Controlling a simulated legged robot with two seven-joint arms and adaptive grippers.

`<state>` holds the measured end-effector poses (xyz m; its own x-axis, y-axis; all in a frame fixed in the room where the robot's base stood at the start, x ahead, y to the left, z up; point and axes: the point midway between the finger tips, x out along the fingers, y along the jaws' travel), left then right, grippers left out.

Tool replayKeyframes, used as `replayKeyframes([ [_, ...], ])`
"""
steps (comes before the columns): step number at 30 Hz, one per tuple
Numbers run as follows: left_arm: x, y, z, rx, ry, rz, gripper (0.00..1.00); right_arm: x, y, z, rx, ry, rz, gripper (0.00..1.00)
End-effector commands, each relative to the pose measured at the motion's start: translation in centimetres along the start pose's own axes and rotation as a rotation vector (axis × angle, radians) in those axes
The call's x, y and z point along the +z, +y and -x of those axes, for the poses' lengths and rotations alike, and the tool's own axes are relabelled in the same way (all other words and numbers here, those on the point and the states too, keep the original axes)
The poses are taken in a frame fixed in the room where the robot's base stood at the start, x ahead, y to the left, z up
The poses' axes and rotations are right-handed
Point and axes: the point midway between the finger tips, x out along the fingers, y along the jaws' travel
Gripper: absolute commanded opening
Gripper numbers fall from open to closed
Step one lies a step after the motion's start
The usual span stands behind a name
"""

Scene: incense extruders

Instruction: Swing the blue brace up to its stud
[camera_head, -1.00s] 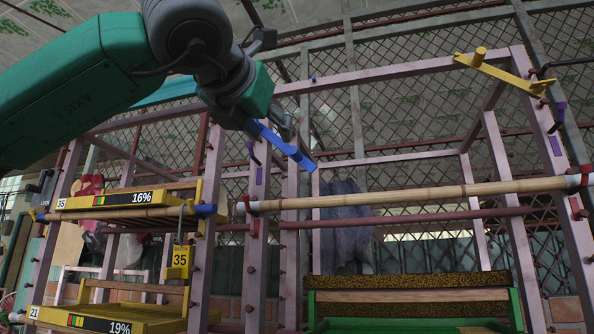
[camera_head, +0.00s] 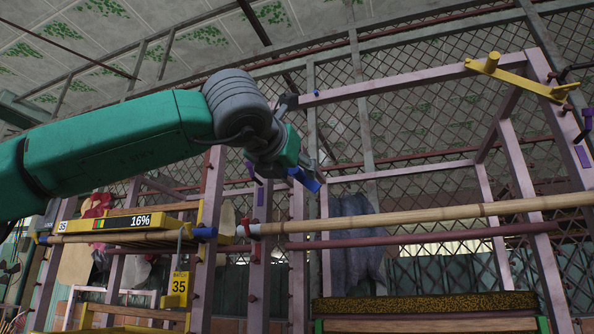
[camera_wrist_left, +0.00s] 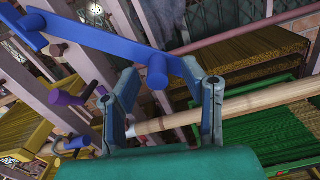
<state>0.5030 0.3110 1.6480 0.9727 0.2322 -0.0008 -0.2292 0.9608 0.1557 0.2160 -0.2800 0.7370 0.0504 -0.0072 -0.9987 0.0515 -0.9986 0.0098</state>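The blue brace (camera_wrist_left: 95,38) runs from the upper left to the upper middle in the left wrist view. A round blue handle peg (camera_wrist_left: 157,72) sticks out of it. In the head view only a short piece of the brace (camera_head: 307,180) shows below my left gripper (camera_head: 302,160). In the wrist view my left gripper (camera_wrist_left: 167,95) has its fingers apart, with the peg between and just beyond the tips. The brace's right end lies close to the right fingertip; I cannot tell if they touch. A small blue stud (camera_head: 316,92) sits on the upper beam. My right gripper is not in view.
A bamboo pole (camera_head: 420,217) crosses the mauve frame below the gripper. A yellow brace (camera_head: 520,78) with a knob sits at the upper right. Purple pegs (camera_wrist_left: 66,97) stick out of the left post. A yellow tray (camera_head: 115,224) marked 16% is at left.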

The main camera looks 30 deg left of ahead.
Motion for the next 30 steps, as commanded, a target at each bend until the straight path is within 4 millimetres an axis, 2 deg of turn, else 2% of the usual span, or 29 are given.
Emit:
replayKeyframes([
  [6,-0.1,0.4,-1.6,0.0,0.001,0.002,0.38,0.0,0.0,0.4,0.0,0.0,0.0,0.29],
  [14,-0.2,0.4,-1.6,0.0,0.0,0.003,0.38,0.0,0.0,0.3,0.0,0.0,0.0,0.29],
  [15,-0.2,0.4,-1.6,0.0,0.0,0.003,0.23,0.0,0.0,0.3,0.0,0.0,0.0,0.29],
  [17,-0.2,0.4,-1.6,0.0,0.0,0.003,0.02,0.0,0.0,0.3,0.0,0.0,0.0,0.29],
  [18,-0.1,0.4,-1.6,0.001,0.0,0.003,0.0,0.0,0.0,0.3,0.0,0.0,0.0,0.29],
  [30,0.1,0.4,-1.8,0.001,-0.002,0.007,0.0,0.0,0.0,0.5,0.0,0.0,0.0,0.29],
])
